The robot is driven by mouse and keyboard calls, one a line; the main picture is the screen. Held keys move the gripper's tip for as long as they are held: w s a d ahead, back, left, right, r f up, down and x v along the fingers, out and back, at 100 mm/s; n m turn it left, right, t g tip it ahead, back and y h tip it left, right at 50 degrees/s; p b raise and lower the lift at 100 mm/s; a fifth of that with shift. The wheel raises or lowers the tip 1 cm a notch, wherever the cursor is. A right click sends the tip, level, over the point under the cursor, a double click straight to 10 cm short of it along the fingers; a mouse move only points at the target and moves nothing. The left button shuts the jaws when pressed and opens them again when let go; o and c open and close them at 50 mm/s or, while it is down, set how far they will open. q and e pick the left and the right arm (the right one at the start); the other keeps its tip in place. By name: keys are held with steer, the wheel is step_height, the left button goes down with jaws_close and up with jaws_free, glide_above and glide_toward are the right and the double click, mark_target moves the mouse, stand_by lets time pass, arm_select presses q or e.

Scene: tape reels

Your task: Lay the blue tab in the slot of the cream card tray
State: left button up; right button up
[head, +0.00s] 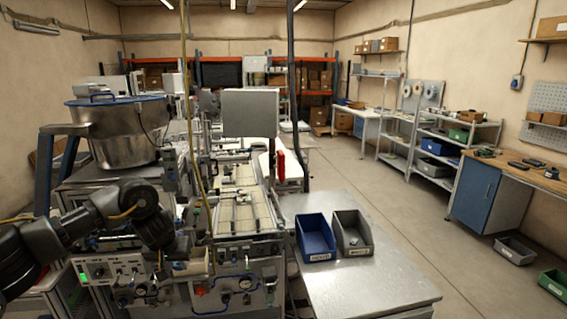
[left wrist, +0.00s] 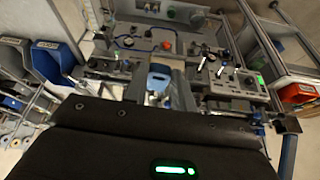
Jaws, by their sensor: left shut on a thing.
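My left gripper (head: 196,266) hangs low in front of the machine in the head view, at the end of the dark arm from the left. In the left wrist view the left gripper (left wrist: 160,88) is shut on a small blue piece, the blue tab (left wrist: 159,71), which shows between its fingers. My right gripper is not in view.
A blue bin (head: 315,238) and a grey bin (head: 352,235) stand on the metal table (head: 375,285) right of the machine. A metal bowl (head: 118,133) stands behind my left arm. The machine front (head: 240,280) has knobs and cables. The table's front is clear.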

arm_select(q)
steer(key=s+d+r+m+h, duration=0.1)
steer(key=s+d+r+m, duration=0.2)
steer(key=d, duration=0.4)
steer(key=s+d+m+g+h, duration=0.1)
steer(key=s+d+m, duration=0.2)
steer(key=s, duration=0.2)
steer(key=s+d+m+h, duration=0.1)
steer(key=s+d+m, duration=0.2)
steer(key=s+m, duration=0.15)
steer(key=s+a+f+m+h, duration=0.1)
steer(key=s+a+f, duration=0.2)
steer(key=s+a, duration=0.45)
step_height(320, 180, down, 14)
steer(key=s+d+b, duration=0.1)
steer(key=d+b, duration=0.1)
steer(key=b, duration=1.2)
steer(key=shift+s+g, duration=0.25)
steer(key=shift+g, duration=0.05)
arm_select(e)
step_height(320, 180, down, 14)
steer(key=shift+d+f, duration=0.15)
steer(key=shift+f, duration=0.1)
